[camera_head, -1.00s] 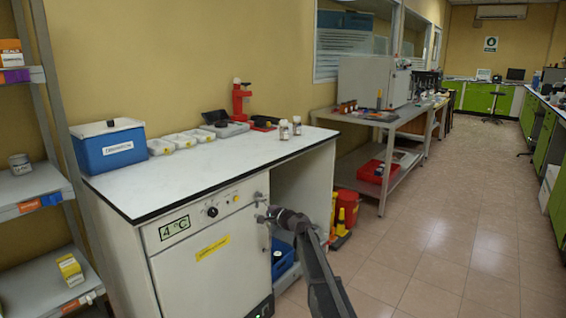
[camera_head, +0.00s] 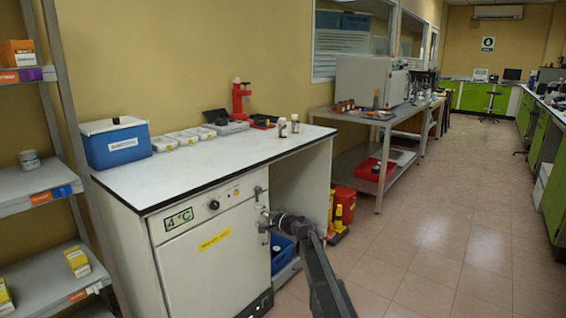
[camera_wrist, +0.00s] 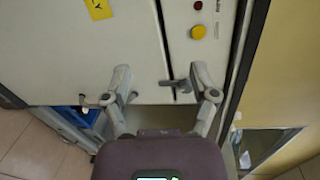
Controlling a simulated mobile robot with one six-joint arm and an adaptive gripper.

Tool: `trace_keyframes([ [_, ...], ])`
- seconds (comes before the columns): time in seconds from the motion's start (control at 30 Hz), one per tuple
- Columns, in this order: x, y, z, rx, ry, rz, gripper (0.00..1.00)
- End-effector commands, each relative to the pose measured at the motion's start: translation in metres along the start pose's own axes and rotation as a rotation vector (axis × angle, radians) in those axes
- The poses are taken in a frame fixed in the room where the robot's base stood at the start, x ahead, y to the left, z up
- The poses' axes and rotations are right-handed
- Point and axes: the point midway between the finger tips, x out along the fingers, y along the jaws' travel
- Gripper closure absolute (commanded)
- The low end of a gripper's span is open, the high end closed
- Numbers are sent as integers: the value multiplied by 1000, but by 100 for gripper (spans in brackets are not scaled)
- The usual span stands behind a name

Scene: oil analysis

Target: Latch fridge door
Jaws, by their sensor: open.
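The white fridge (camera_head: 190,268) stands under the bench's left part, with a "4 °C" display above its door. Its door, with a yellow label, looks closed or nearly so. A small latch (camera_head: 258,191) shows at the door's upper right edge. In the wrist view, the grey metal latch lever (camera_wrist: 176,84) crosses the door seam, between my fingers and close to the right one. My gripper (camera_wrist: 160,82) is open and holds nothing. In the head view, my gripper (camera_head: 264,220) is at the door's right edge, just below the latch; its fingertips are hard to make out.
The white bench top (camera_head: 215,165) holds a blue box (camera_head: 115,144), trays and small bottles. A grey shelf rack (camera_head: 35,190) is at the left. A red bin (camera_head: 344,200) and yellow items stand right of the bench. The tiled floor (camera_head: 450,230) at right is clear.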

Motion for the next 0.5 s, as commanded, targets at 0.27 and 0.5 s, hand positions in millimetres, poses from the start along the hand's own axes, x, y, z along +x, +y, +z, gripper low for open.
trace_keyframes([
  [0.27, -35, 31, 22, -125, -36, 130, 25],
  [0.5, -94, 83, 53, -301, -98, 358, 25],
])
